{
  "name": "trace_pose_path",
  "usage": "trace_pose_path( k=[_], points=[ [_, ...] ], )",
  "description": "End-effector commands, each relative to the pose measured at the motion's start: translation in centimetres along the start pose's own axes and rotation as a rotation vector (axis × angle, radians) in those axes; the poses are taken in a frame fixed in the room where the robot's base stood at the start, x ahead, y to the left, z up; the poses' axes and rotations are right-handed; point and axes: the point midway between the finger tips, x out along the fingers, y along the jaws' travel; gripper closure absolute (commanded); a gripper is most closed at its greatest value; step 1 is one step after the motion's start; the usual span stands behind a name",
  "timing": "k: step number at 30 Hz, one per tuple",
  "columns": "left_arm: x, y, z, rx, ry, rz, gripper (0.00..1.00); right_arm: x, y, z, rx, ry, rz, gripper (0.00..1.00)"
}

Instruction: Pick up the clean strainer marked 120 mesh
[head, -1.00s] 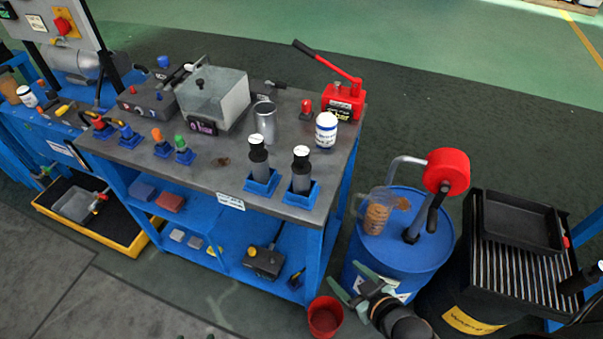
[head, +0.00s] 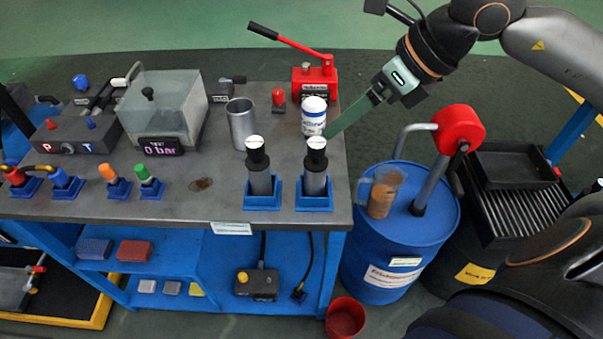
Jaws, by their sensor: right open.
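Two grey cylinders with black tops and white caps stand upright in blue square holders near the bench's front right: a left one (head: 259,170) and a right one (head: 315,172). They look like strainers, but I cannot read any mesh marking or tell which is clean. My right gripper (head: 338,124) is open and empty at the bench's right edge, beside the white jar and behind and right of the right cylinder, apart from it. Its fingers overlap from this side. My left gripper is not in view.
A white jar (head: 314,116) stands behind the right cylinder, and a metal cup (head: 241,124) behind the left one. A red hand pump (head: 315,80) is at the back. A blue drum (head: 385,245) with a jug (head: 382,192) stands right of the bench (head: 225,200).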

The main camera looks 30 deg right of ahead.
Motion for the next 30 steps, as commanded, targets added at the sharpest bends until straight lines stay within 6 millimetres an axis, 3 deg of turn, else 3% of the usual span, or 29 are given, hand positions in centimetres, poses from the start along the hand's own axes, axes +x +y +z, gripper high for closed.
trace_pose_path(
  k=[3, 7, 11, 20, 30],
  points=[
    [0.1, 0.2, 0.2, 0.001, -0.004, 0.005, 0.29, -1.0, -1.4, -0.3, -0.032, 0.018, -0.106, 0.23],
    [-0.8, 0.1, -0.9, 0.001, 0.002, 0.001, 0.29, -0.7, -1.8, -0.1, -0.035, 0.025, -0.126, 0.23],
    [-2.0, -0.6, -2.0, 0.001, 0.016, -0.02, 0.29, 0.6, -1.7, -0.1, -0.036, 0.025, -0.118, 0.23],
    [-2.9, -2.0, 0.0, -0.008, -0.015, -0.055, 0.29, 4.6, -2.2, -0.4, -0.033, 0.02, -0.117, 0.23],
    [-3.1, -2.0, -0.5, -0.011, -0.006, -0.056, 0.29, 7.0, -2.3, -0.6, -0.034, 0.023, -0.118, 0.23]
  ],
)
